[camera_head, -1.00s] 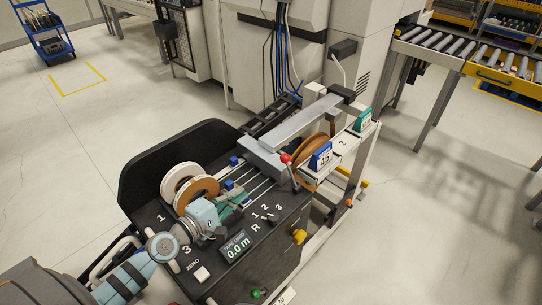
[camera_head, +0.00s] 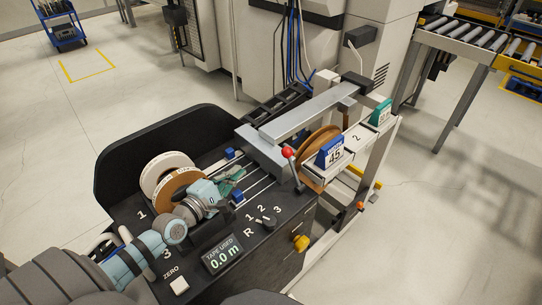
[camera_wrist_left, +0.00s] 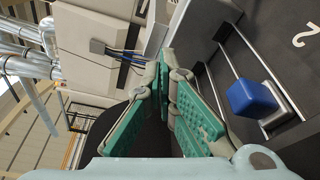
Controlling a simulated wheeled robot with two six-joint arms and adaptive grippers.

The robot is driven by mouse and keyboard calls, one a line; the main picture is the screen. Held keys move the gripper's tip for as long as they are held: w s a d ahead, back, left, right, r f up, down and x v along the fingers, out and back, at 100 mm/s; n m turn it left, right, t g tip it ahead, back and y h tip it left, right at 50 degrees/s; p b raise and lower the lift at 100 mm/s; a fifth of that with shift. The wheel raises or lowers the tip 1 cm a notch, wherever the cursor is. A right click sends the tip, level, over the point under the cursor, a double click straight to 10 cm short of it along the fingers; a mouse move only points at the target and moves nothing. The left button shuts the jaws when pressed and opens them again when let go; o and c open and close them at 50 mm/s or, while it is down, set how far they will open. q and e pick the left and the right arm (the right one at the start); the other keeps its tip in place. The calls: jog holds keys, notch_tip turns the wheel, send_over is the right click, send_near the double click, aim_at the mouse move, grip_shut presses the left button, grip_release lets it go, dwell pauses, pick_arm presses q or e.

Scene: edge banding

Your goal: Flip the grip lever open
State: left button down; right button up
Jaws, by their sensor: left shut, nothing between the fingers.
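My left gripper (camera_head: 230,183) reaches over the black machine top from the left. Its green-padded fingers are shut and empty; they also show in the left wrist view (camera_wrist_left: 172,85). A lever with a red ball knob (camera_head: 288,153) stands at the right end of the rails, beyond the fingertips and apart from them. Small blue blocks sit by the rails: one behind the gripper (camera_head: 230,153) and one just in front of it (camera_head: 238,196). A blue block on a light base is near the fingers in the left wrist view (camera_wrist_left: 250,97). I cannot tell which part is the grip lever. My right gripper is not visible.
White and brown tape rolls (camera_head: 165,173) stand left of the gripper. A grey metal bar (camera_head: 305,115) spans above the far end. A blue marker labelled 45 (camera_head: 330,152), a knob panel and a display reading 0.0 m (camera_head: 223,254) are nearby.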

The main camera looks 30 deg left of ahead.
pick_arm(q)
jog(key=w+d+p, duration=0.2)
jog(key=w+d, duration=0.3)
jog(key=w, duration=0.5)
jog(key=shift+w+r, duration=0.15)
jog(key=shift+r, duration=0.15)
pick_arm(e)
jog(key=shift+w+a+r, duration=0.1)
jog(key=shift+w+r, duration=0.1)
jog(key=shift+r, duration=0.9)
pick_arm(q)
jog(key=shift+d+r, duration=0.25)
jog(key=shift+d, duration=0.15)
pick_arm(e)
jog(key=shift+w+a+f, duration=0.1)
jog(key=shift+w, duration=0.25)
